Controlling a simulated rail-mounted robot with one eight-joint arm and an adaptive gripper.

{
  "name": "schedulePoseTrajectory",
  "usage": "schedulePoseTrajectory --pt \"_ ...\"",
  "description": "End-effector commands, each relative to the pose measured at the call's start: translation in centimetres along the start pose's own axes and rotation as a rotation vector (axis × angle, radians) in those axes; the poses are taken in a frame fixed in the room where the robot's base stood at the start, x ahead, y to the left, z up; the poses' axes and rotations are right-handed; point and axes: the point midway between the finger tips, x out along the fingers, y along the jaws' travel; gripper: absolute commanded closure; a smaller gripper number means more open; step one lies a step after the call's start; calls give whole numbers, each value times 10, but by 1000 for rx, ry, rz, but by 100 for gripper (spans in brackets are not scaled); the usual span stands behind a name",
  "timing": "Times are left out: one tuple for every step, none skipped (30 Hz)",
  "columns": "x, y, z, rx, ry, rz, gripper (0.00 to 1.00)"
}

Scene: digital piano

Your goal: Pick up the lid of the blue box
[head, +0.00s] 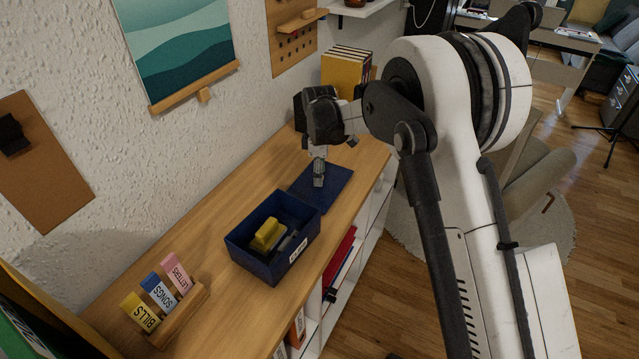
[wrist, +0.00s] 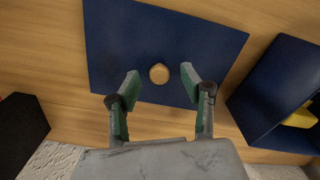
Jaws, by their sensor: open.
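The blue lid (head: 331,184) lies flat on the wooden shelf top, just beyond the blue box. In the wrist view the lid (wrist: 205,38) has a round wooden knob (wrist: 159,73) near its middle. The open blue box (head: 241,249) holds a yellow object (head: 267,234) and a grey item; part of the box (wrist: 272,85) shows at the right of the wrist view. My gripper (head: 318,182) is over the lid. In the wrist view my gripper (wrist: 160,75) is open, with one finger on each side of the knob and apart from it.
A wooden holder (head: 180,318) with cards marked BILLS, SONGS and LETTERS stands at the near end of the shelf top (head: 225,205). Yellow books (head: 343,75) stand at the far end. The wall runs along the left. A black object (wrist: 20,132) lies left in the wrist view.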

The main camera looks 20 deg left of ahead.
Motion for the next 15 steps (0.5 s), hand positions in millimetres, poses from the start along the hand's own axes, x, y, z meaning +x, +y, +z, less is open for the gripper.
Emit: schedulePoseTrajectory --pt "6 1 0 0 0 0 58" --pt "9 1 0 0 0 0 58" --pt "12 1 0 1 0 0 58" --pt "14 1 0 1 0 0 58" --pt "15 1 0 1 0 0 58" --pt "16 0 0 1 0 0 58" --pt "17 0 0 1 0 0 58" --pt "17 0 0 1 0 0 58" --pt "17 0 0 1 0 0 58" --pt "17 0 0 1 0 0 58" --pt "17 0 0 1 0 0 58" --pt "17 0 0 1 0 0 58" --pt "17 0 0 1 0 0 61" --pt "17 1 1 1 0 0 65" --pt "17 0 1 1 0 0 70"
